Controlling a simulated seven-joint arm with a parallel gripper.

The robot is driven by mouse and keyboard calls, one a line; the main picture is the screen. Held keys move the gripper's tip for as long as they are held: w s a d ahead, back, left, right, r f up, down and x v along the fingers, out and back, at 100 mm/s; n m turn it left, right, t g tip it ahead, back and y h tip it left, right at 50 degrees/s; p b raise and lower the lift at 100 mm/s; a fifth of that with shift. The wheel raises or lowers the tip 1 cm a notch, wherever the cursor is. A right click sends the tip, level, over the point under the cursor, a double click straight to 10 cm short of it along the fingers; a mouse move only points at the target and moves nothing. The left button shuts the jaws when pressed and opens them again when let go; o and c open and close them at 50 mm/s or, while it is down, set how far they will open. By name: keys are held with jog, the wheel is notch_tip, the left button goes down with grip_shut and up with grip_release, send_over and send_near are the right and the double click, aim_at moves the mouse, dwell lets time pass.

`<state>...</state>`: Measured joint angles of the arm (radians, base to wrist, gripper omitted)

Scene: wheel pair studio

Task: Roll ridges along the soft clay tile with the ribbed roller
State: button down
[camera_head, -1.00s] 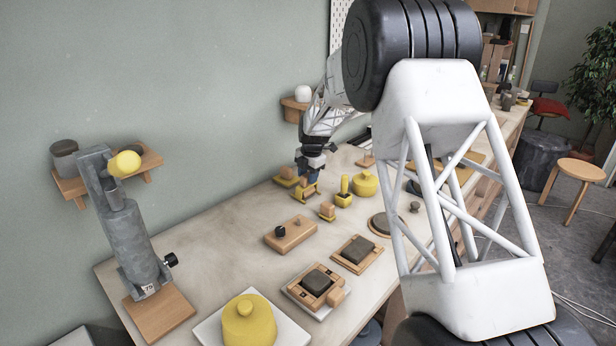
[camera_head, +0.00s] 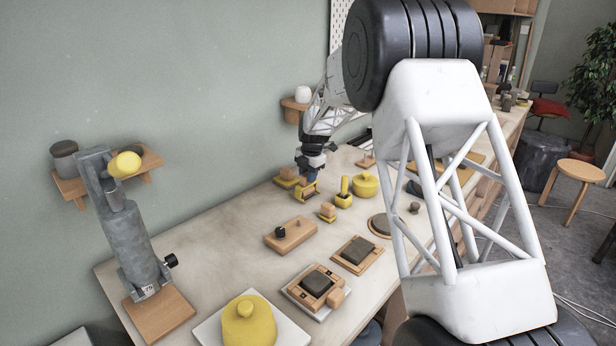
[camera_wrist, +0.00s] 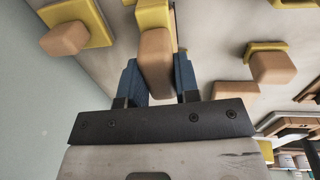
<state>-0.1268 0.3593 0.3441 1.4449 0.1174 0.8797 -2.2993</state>
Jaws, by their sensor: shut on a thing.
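My gripper (camera_head: 311,178) is at the back of the bench. In the wrist view its blue fingers (camera_wrist: 160,82) are shut on the tan handle of a yellow-framed tool (camera_wrist: 155,62), which also shows in the head view (camera_head: 306,192). The tool's working end is hidden, so I cannot see ribs; it appears to be the roller. Its height above the bench is unclear. A dark grey square tile (camera_head: 357,250) lies on a wooden board. Another dark tile (camera_head: 316,283) sits in a wooden frame on a white tray. Which is the soft clay tile is unclear.
Yellow-based blocks with tan handles (camera_head: 286,178) (camera_head: 327,211) stand on either side of my gripper. A yellow stamp (camera_head: 344,193), a yellow lidded pot (camera_head: 365,186) and a wooden block with a black knob (camera_head: 291,236) stand nearby. A grey press (camera_head: 133,235) stands at the left.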

jog(key=shift+r, duration=2.8)
jog(key=shift+w+d+r+m, duration=0.1)
jog(key=shift+d+r+m, duration=0.3)
jog(key=shift+d+m, duration=0.25)
jog(key=shift+w+d+r+m, duration=0.1)
jog(key=shift+d+r+m, duration=0.35)
jog(key=shift+m, duration=0.4)
jog(key=d+r+m+h, duration=0.2)
jog(key=d+r+m, duration=0.4)
jog(key=d+m, duration=0.5)
jog(key=s+d+f+m+g, duration=0.1)
jog(key=s+d+f+m, duration=0.3)
jog(key=s+d+m, duration=0.65)
jog(key=s+a+n, duration=0.3)
jog(key=s+a, duration=0.1)
jog(key=s, duration=0.4)
jog(key=s+a+n, duration=0.3)
jog(key=s+a, duration=0.1)
jog(key=s, duration=0.5)
jog(key=shift+a+y, duration=0.15)
jog(key=shift+y, duration=0.25)
